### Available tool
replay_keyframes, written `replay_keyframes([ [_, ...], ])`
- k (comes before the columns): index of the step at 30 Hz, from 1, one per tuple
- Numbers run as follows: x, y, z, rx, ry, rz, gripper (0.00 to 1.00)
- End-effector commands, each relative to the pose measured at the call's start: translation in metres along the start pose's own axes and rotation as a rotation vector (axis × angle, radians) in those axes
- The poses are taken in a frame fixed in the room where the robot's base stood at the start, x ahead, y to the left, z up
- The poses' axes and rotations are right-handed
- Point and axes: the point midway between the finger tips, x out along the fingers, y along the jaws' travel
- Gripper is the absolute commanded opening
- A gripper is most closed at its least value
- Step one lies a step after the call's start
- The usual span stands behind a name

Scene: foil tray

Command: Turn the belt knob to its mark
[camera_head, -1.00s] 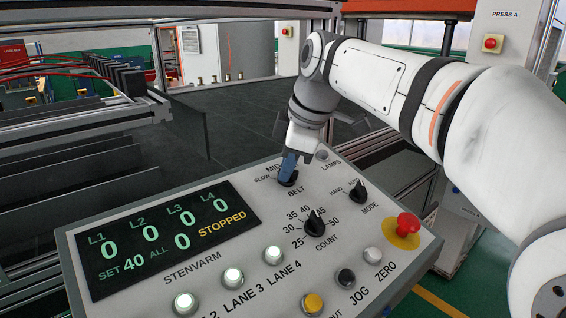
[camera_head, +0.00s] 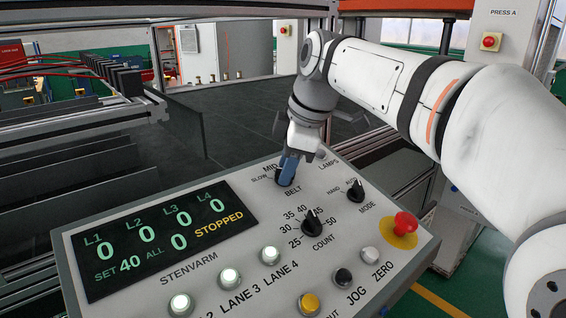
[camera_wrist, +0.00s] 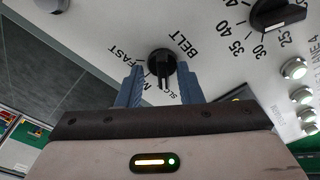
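The belt knob (camera_wrist: 162,62) is a black round knob with a pointer ridge, on the sloped grey panel (camera_head: 215,285). In the wrist view its ridge points down the picture, between the letters of MID and SLOW; FAST and BELT are printed around it. My gripper (camera_wrist: 161,72) has its two blue fingers on either side of the knob, with a visible gap on each side. It is open. In the head view, my gripper (camera_head: 288,170) is down at the knob and hides most of it.
The count knob (camera_head: 312,222) and mode knob (camera_head: 355,190) are close by. A red emergency button (camera_head: 405,224), a yellow button (camera_head: 308,303) and lit lane buttons (camera_head: 270,255) lie nearer the front. The display (camera_head: 160,240) reads STOPPED.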

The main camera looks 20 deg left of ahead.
Motion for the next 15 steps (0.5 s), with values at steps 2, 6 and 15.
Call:
replay_keyframes([
  [2,0.0,0.0,0.0,0.0,0.001,-0.001,0.33],
  [6,-0.001,0.0,-0.001,0.0,0.001,-0.001,0.33],
  [15,-0.04,0.002,0.0,0.0,0.002,0.003,0.33],
])
